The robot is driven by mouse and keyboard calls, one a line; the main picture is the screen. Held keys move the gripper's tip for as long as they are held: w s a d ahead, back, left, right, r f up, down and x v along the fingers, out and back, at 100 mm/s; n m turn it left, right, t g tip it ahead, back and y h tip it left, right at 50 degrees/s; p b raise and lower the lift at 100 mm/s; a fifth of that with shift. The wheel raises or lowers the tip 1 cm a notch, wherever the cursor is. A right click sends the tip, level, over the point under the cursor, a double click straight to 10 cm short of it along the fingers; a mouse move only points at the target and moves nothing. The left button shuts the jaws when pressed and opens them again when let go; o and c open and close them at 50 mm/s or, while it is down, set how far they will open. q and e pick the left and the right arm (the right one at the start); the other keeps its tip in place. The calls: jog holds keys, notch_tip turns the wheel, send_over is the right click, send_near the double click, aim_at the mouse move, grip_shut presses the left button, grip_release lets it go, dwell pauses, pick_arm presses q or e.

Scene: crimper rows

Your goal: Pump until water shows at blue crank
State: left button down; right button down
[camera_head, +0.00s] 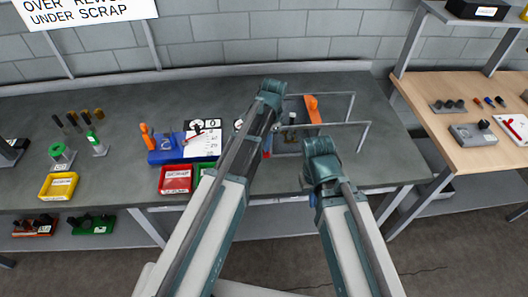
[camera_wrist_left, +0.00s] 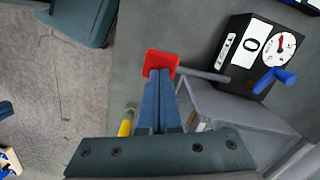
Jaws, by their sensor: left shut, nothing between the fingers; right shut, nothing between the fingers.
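In the left wrist view a black box (camera_wrist_left: 262,50) carries a white plate reading 0, a round dial with a red pointer, and a blue crank (camera_wrist_left: 274,80). A red pad (camera_wrist_left: 162,63) lies right at the tips of my left gripper (camera_wrist_left: 160,77), and a grey rod runs from beside it towards the box. My left gripper's fingers are shut side by side; I cannot tell if they touch the pad. No water is visible. In the head view my right gripper (camera_head: 313,199) is shut and mostly hidden below its wrist, near the bench's front edge.
The grey bench (camera_head: 345,88) carries a thin metal frame (camera_head: 364,136), an orange piece (camera_head: 312,108), a blue tray (camera_head: 162,157) with a white card, red (camera_head: 175,189) and yellow (camera_head: 46,194) bins. A wooden table (camera_head: 432,97) stands at the right. My arms hide the bench's middle.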

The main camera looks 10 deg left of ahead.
pick_arm(q)
jog(key=shift+f+b, duration=2.2)
jog(key=shift+f, duration=0.05)
jog(key=shift+r, duration=0.1)
jog(key=shift+w, duration=0.1)
jog(key=shift+w+d+r+p, duration=0.2)
jog(key=shift+d+p, duration=0.05)
jog(key=shift+p, duration=0.05)
jog(key=shift+w+d+r+p, duration=0.2)
jog(key=shift+w+d, duration=0.15)
jog(key=shift+d, duration=0.15)
jog(key=shift+w+d+r+p, duration=0.15)
jog(key=shift+w+d, duration=0.15)
jog(key=shift+d, duration=0.2)
